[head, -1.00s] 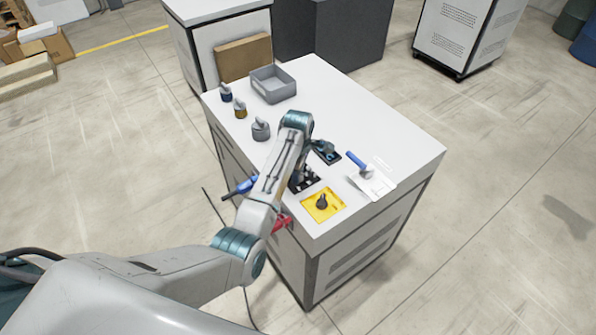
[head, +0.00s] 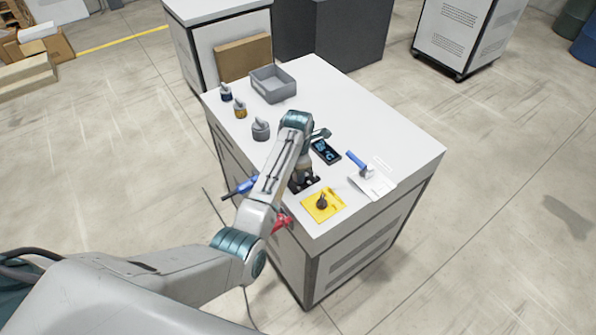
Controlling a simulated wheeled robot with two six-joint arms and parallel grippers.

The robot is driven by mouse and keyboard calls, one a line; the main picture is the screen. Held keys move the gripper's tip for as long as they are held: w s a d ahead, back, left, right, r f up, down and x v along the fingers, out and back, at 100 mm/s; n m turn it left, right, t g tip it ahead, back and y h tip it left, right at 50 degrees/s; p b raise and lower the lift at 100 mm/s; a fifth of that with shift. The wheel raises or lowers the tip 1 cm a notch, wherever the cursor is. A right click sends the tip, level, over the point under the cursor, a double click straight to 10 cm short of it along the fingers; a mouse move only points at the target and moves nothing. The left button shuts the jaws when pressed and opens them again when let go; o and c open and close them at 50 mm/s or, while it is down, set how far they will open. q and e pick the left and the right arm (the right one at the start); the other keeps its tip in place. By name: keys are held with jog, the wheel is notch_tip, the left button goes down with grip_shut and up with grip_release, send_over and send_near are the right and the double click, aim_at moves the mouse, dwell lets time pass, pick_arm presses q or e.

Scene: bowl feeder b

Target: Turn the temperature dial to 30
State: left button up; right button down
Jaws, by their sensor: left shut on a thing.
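My left gripper (head: 303,174) points down at a black panel (head: 298,187) near the front left edge of the white bench. It is shut on what appears to be the temperature dial, which the gripper and my wrist hide. The dial's pointer and most of its scale cannot be seen. Just behind the panel lies a dark display (head: 325,150) with light blue characters. A °C sign seems to show, but the number is too small to read. My right gripper is not in view.
A yellow plate with a black knob (head: 322,202) lies in front of the panel. A blue-handled part (head: 357,160) stands to the right. Several knobbed pieces, one grey (head: 261,129), and a grey bin (head: 273,84) are behind. Blue (head: 240,187) and red (head: 283,222) parts stick out at the left side.

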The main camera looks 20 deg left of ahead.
pick_arm(q)
jog(key=shift+r, duration=0.1)
dwell(0.3)
jog(key=o, duration=1)
jog(key=shift+c, duration=0.2)
notch_tip(320, 180, up, 7)
jog(key=b, duration=0.3)
jog(key=shift+w, duration=0.1)
notch_tip(320, 180, up, 4)
jog(key=shift+f+p, duration=0.1)
jog(key=shift+p, duration=0.85)
